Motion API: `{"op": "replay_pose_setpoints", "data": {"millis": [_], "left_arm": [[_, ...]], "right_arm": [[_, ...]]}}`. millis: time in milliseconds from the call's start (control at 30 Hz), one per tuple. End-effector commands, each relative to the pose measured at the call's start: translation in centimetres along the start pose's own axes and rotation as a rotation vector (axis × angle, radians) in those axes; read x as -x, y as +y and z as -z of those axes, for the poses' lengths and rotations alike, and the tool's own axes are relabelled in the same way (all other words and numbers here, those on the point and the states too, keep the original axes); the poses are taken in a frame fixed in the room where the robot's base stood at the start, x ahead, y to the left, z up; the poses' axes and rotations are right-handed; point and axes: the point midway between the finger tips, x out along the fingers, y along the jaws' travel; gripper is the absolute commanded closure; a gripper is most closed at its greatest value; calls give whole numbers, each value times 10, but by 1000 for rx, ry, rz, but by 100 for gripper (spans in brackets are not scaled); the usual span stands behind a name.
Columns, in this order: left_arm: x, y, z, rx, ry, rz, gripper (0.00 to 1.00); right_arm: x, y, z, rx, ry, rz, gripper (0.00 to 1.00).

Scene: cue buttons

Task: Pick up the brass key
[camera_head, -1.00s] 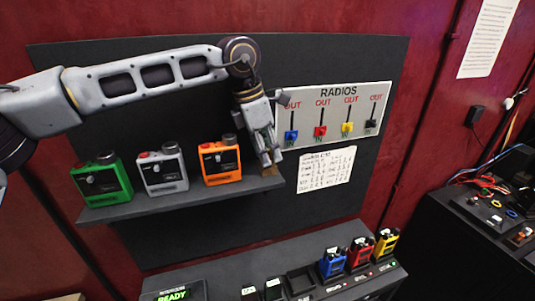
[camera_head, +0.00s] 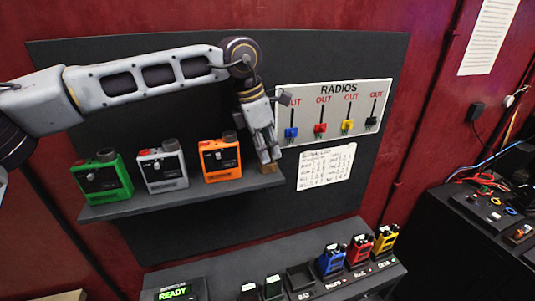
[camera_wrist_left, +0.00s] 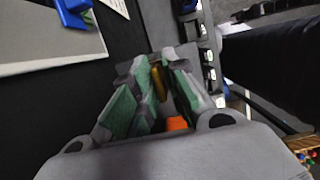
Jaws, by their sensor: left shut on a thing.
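The brass key (camera_wrist_left: 160,82) shows in the left wrist view as a narrow gold shape between the two finger pads. My left gripper (camera_wrist_left: 158,78) is shut on it. In the head view, my left gripper (camera_head: 269,157) points down at the right end of the grey shelf (camera_head: 180,200). My right gripper is in neither view.
Green (camera_head: 103,178), white (camera_head: 163,168) and orange (camera_head: 220,160) radios stand on the shelf, left of the gripper. A RADIOS panel (camera_head: 338,92) with coloured sliders hangs to the right. Below is a console (camera_head: 215,285) with blue, red and yellow radios.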

Motion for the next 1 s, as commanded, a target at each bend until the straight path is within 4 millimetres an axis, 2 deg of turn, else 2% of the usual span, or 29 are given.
{"op": "replay_pose_setpoints", "data": {"millis": [367,1000], "left_arm": [[10,0,-3,-1,-1,-1,100],[88,0,-25,-1,0,0,100]], "right_arm": [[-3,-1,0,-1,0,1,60],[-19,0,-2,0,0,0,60]]}}
